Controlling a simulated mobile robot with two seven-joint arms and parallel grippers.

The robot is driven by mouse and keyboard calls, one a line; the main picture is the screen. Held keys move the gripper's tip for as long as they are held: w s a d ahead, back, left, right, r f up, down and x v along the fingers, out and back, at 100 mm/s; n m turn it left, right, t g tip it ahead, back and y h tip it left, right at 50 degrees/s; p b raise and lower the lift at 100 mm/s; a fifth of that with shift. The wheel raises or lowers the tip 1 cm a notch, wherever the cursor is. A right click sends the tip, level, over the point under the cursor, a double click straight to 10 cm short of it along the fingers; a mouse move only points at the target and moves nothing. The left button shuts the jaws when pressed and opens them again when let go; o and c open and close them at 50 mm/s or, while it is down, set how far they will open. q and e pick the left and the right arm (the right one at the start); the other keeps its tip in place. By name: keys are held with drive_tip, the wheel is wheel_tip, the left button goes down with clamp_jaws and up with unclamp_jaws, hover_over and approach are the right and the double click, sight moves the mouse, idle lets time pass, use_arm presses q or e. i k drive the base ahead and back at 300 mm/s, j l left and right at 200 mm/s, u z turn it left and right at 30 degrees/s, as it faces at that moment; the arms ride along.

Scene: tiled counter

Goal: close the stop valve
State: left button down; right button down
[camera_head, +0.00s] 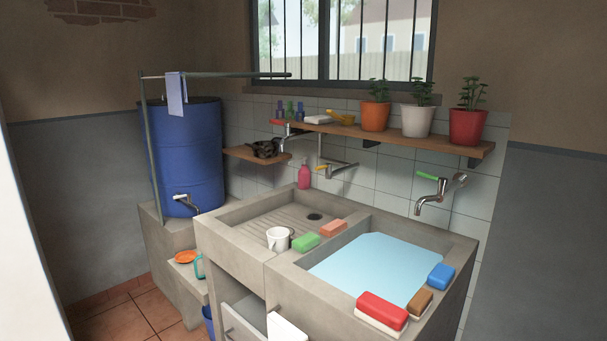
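Several taps are on the tiled wall, and I cannot tell for certain which is the stop valve. A chrome tap with a green lever (428,176) is above the water-filled basin at the right; its lever lies roughly level. A wall pipe with a yellow handle (323,168) is above the ribbed basin. A red handle (277,122) shows at the left end of the long shelf, above a chrome spout (286,131). Neither of my grippers is in view.
The concrete sink (240,248) has soaps, brushes and a white mug (278,238) on its rims. A pink bottle (304,176) stands at its back edge. Potted plants stand on the shelf (440,141). A blue barrel (188,150) with a tap stands left.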

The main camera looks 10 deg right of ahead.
sight(328, 165)
drive_tip(key=i+j, duration=0.2)
drive_tip(key=j, duration=0.2)
drive_tip(key=i+j, duration=0.25)
drive_tip(key=j, duration=0.15)
drive_tip(key=i+j, duration=0.2)
drive_tip(key=j, duration=0.15)
drive_tip(key=i+j, duration=0.2)
drive_tip(key=j, duration=0.2)
